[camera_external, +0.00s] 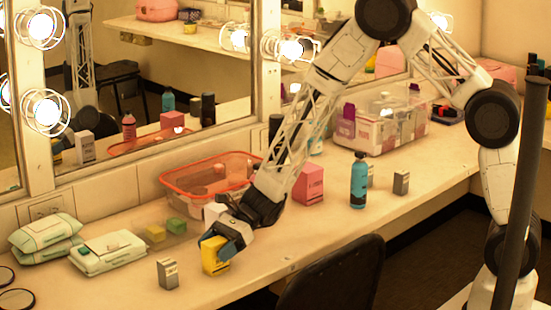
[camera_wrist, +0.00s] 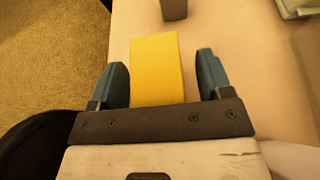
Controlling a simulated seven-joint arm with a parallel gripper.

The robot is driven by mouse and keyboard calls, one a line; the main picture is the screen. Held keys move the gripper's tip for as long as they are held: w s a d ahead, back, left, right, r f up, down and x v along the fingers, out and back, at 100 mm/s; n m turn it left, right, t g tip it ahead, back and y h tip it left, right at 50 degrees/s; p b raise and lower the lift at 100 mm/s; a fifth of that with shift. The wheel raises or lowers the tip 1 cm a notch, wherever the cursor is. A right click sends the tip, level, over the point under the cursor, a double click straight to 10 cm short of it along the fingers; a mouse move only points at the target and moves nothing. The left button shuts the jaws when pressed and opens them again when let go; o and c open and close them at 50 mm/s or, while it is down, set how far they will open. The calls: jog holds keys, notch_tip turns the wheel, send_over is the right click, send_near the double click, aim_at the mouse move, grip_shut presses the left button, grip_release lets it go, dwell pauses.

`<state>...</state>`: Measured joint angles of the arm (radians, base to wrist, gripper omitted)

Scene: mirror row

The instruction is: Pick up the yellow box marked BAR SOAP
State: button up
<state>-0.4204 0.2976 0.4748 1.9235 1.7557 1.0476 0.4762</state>
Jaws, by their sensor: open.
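A yellow box (camera_external: 215,256) stands on the counter near its front edge, below my gripper (camera_external: 217,246) in the external view. In the wrist view the yellow box (camera_wrist: 156,68) lies between the two blue-grey fingertips of my open gripper (camera_wrist: 162,78). A gap shows on each side of the box, wider on the right; I see no finger touching it. Any marking on the box is too small to read or faces away.
A small grey box (camera_external: 168,273) stands just left; it also shows in the wrist view (camera_wrist: 173,9). Pale wipe packs (camera_external: 108,252), green and yellow blocks (camera_external: 176,226) and an orange-rimmed tub (camera_external: 185,188) stand behind. A pink box (camera_external: 309,184) and blue bottle (camera_external: 358,180) stand right. A black chair (camera_external: 335,275) is in front.

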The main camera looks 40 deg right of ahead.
aim_at(208, 246)
jog(key=shift+a, duration=0.15)
dwell(0.4)
jog(key=c, duration=1)
jog(key=shift+r, duration=0.65)
jog(key=shift+s+d+r, duration=0.15)
jog(key=shift+s+r, duration=0.05)
jog(key=shift+r, duration=0.35)
jog(key=shift+s+d+r, duration=0.1)
jog(key=shift+s+r, duration=0.05)
jog(key=shift+r, duration=0.4)
jog(key=s+d, duration=0.3)
jog(key=s, duration=0.1)
jog(key=s+d+r, duration=0.1)
jog(key=s+d, duration=0.1)
jog(key=s, duration=0.2)
jog(key=s+d, duration=0.3)
jog(key=s, duration=0.1)
jog(key=shift+s+d+r, duration=0.2)
jog(key=shift+d, duration=0.1)
